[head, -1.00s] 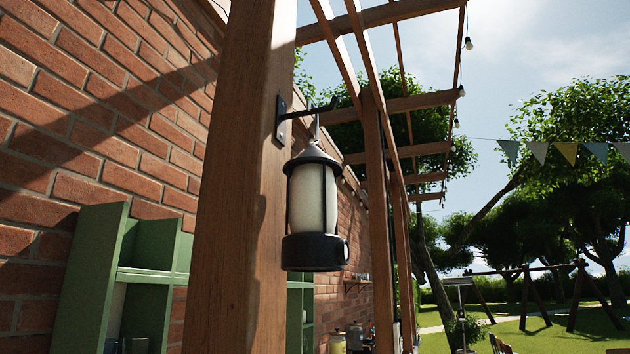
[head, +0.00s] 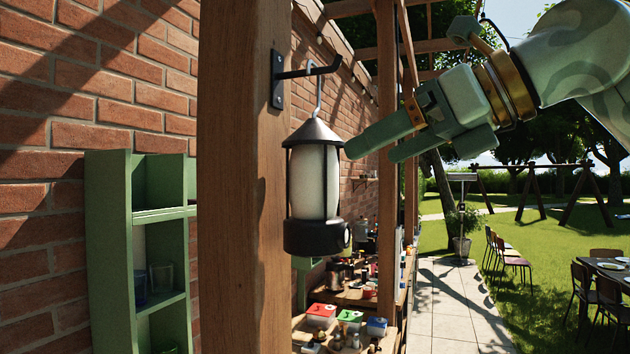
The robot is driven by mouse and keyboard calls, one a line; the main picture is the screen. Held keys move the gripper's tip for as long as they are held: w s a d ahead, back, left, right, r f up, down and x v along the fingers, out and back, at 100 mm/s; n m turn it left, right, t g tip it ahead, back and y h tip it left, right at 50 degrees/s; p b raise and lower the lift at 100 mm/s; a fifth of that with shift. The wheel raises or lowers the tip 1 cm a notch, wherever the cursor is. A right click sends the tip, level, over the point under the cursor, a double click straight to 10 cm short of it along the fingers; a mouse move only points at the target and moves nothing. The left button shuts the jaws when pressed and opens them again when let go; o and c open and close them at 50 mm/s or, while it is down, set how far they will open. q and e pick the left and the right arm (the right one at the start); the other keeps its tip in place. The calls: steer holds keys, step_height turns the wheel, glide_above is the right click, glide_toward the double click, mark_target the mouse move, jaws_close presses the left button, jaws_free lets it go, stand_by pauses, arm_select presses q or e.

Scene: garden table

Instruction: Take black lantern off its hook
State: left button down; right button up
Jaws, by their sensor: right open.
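The black lantern (head: 315,238) has a pale glass body and a conical top. It hangs upright by a thin wire handle from a dark hook (head: 310,72) fixed to the wooden post (head: 238,180). My right gripper (head: 368,152) comes in from the right, its green fingers pointing left toward the lantern's upper part. It is open with nothing between its fingers. One fingertip appears very near the lantern's right edge; I cannot tell whether it touches. My left gripper is not in view.
A green shelf (head: 115,250) stands against the brick wall (head: 90,100) on the left. Below and behind the lantern, a wooden bench holds colored boxes (head: 320,312) and jars. Another post (head: 387,180) stands behind. Chairs (head: 508,255) and lawn lie to the right.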

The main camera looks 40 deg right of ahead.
mark_target(336, 172)
steer(key=p+x, duration=0.1)
steer(key=x, duration=0.5)
steer(key=shift+w+a, duration=0.1)
steer(key=shift+a, duration=0.1)
steer(key=p+x, duration=0.3)
steer(key=x, duration=0.2)
steer(key=shift+w+f, duration=0.1)
steer(key=shift+f, duration=0.05)
steer(key=shift+w+f, duration=0.15)
steer(key=shift+w, duration=0.05)
steer(key=shift+s, duration=0.1)
steer(key=shift+s, duration=0.1)
steer(key=c, duration=1.4)
steer(key=shift+o, duration=0.2)
